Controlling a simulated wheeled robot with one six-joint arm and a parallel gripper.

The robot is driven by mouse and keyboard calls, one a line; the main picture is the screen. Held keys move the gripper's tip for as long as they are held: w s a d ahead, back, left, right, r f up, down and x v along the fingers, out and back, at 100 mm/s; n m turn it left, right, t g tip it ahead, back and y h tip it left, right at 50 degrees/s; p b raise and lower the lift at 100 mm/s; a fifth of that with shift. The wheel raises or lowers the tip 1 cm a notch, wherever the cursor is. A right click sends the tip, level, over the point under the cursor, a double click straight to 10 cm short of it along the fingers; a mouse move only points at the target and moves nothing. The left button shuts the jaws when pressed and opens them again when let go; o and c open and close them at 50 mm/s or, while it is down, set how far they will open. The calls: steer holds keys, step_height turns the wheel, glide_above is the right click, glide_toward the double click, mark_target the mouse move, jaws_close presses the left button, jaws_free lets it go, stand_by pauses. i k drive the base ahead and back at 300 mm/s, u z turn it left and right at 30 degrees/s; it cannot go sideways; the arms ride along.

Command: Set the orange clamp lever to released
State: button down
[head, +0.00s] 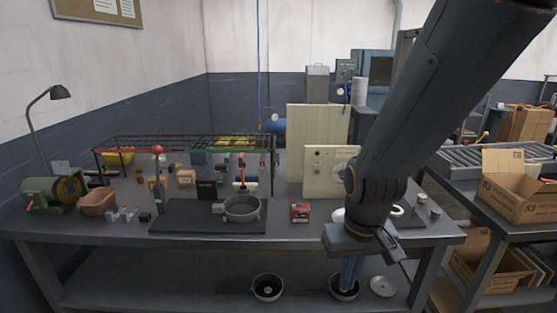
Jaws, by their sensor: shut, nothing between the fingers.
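A small orange lever-like part (241,160) stands upright behind a round grey pan (242,208) on the bench; I take it to be the clamp lever, but it is too small to tell its setting. The pan rests on a dark mat (180,217). My gripper (402,256) is at the front right of the bench, well to the right of the lever and apart from it. It is shut and empty. My arm hides part of the bench behind it.
A wire rack (185,143) spans the back of the bench. A red-knobbed post (158,151) stands left of the pan, a red box (300,212) right of it. A cream panel (325,172) stands behind. A dark pan (267,287) sits on the lower shelf.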

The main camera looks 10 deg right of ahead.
mark_target(242, 165)
steer(key=z, duration=0.25)
steer(key=i, duration=0.95)
steer(key=u, duration=0.2)
